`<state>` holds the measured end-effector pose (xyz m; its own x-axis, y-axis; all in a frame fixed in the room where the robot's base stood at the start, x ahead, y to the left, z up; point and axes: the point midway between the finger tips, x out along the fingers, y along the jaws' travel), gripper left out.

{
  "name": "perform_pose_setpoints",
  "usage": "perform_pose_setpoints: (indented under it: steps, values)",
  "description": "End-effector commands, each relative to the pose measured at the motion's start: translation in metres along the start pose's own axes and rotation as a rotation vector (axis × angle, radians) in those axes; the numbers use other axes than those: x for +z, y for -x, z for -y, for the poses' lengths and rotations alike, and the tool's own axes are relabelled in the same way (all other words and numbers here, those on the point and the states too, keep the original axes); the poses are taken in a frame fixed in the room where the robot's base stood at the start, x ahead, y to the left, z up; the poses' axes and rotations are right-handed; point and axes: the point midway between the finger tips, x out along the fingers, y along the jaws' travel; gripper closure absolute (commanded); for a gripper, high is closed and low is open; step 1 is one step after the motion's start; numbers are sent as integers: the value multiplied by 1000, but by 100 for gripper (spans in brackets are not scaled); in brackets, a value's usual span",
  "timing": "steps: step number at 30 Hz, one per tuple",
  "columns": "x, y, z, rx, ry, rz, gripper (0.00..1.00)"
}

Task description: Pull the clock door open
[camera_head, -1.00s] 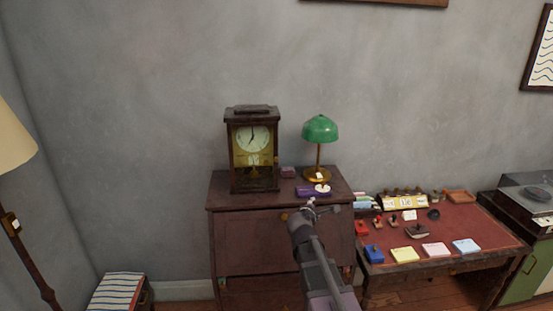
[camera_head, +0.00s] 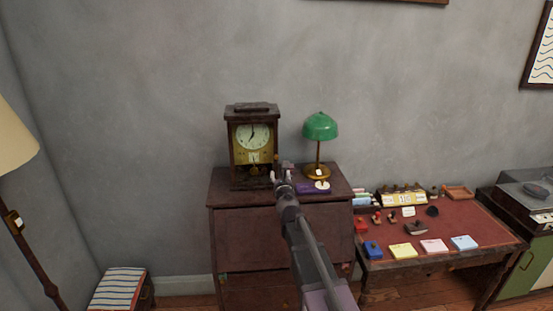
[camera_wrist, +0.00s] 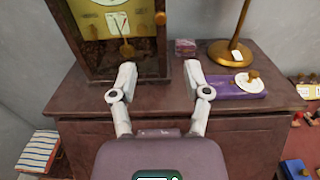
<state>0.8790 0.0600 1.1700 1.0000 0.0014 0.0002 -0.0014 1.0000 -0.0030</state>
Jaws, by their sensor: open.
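The clock (camera_head: 253,146) is a dark wooden case with a white dial, standing upright on the cabinet top. Its front door (camera_wrist: 113,40) fills the upper left of the wrist view and looks shut. A round orange-brown knob (camera_wrist: 160,18) sits on the door's right edge, and a pendulum (camera_wrist: 126,48) shows behind the front. My gripper (camera_wrist: 158,72) is open and empty, with its fingers spread in front of the clock's lower right side, below the knob. In the head view my gripper (camera_head: 281,171) covers the clock's lower right corner.
The green lamp (camera_head: 320,128) stands right of the clock on the cabinet (camera_head: 235,222). A purple box (camera_wrist: 228,88) with a white disc lies by its base, and a small reddish box (camera_wrist: 185,47) is behind. A desk (camera_head: 455,222) with coloured pads stands right.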

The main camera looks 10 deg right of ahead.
Motion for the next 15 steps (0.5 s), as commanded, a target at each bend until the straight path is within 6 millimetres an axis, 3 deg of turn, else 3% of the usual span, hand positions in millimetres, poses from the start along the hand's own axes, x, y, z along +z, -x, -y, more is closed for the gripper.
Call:
perform_pose_setpoints:
  steps: [8,15]
  values:
    - [0,-13,0,-1,-2,0,38]
    - [0,-42,0,-1,-3,0,38]
